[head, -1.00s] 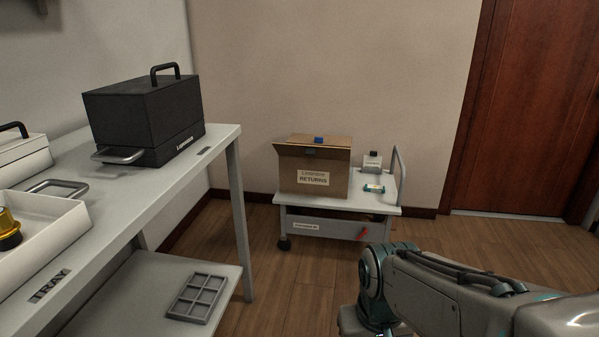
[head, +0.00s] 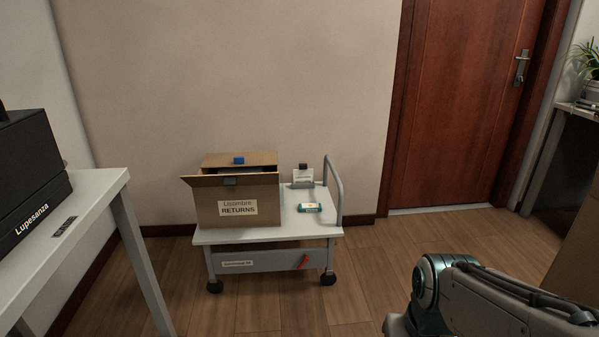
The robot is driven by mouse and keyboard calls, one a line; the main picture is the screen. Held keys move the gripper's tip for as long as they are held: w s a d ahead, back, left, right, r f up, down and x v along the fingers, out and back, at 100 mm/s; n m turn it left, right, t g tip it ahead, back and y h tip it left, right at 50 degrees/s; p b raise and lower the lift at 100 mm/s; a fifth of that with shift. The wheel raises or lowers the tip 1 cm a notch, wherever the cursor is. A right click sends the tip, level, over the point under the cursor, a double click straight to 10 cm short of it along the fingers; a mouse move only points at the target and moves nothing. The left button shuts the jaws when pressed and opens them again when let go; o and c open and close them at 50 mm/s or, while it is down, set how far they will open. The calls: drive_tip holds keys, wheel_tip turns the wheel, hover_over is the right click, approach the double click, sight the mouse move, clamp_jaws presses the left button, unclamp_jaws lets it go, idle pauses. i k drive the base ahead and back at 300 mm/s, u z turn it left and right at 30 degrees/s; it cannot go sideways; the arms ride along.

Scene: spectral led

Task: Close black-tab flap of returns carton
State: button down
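The returns carton (head: 208,208) is a brown cardboard box with a white "RETURNS" label, standing on a small grey cart (head: 310,233). Its near flap (head: 205,181) carries a black tab (head: 230,181) and sticks out toward me from the top front edge, so it stands open. Another flap with a blue tab (head: 239,160) lies at the back of the top. A dark gap shows between the two flaps. My arm shows at the lower right, well apart from the carton. My gripper itself is out of the picture.
A small white-labelled item (head: 303,176) and a green-and-white item (head: 310,207) sit on the cart beside the carton. The cart has a handle rail (head: 334,190) and a red lever (head: 303,262). A grey table (head: 95,200) stands at left. Open wooden floor lies before the cart.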

sight(262, 178)
drive_tip(key=z, duration=0.05)
drive_tip(key=i, duration=0.95)
drive_tip(key=u, duration=0.7)
drive_tip(key=i, duration=0.5)
drive_tip(key=u, duration=0.4)
